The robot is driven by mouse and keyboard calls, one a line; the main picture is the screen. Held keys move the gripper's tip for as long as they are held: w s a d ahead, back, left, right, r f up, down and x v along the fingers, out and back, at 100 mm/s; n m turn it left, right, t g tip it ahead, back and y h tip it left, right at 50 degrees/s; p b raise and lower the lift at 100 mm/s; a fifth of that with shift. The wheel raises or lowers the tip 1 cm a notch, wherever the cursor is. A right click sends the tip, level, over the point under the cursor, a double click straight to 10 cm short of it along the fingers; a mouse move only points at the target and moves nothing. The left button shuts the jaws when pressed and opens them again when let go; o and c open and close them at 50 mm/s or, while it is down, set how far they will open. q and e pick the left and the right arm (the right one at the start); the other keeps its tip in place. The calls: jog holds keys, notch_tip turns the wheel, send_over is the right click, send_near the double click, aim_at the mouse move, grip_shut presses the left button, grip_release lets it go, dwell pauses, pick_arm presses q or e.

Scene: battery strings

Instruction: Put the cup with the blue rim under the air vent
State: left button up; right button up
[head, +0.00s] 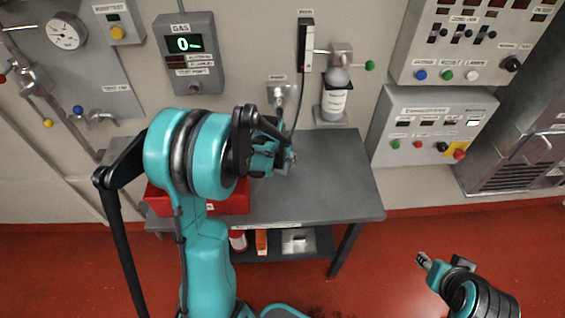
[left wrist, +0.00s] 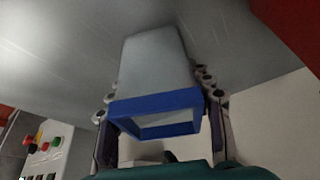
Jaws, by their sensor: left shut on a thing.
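In the left wrist view, a grey, square-mouthed cup (left wrist: 155,60) with a blue rim (left wrist: 150,106) sits between the fingers of my left gripper (left wrist: 160,122). The gripper is shut on it, with the rim towards the camera. In the head view my left gripper (head: 283,157) is over the grey table, near its back; the cup cannot be made out there. My right gripper (head: 432,262) is over the red floor at the lower right, apart from the table; its finger gap is unclear. I cannot tell which wall fitting is the air vent.
The grey table (head: 335,180) is clear on its right side. A red bin (head: 232,200) stands at its left, partly behind my left arm. A wall fitting (head: 283,95) and a bottle (head: 334,100) are above the table's back. Control boxes (head: 432,128) are to the right.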

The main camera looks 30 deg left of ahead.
pick_arm(q)
jog(key=shift+f, duration=0.7)
jog(key=shift+r, duration=0.1)
jog(key=o, duration=1)
jog(key=shift+o, duration=0.2)
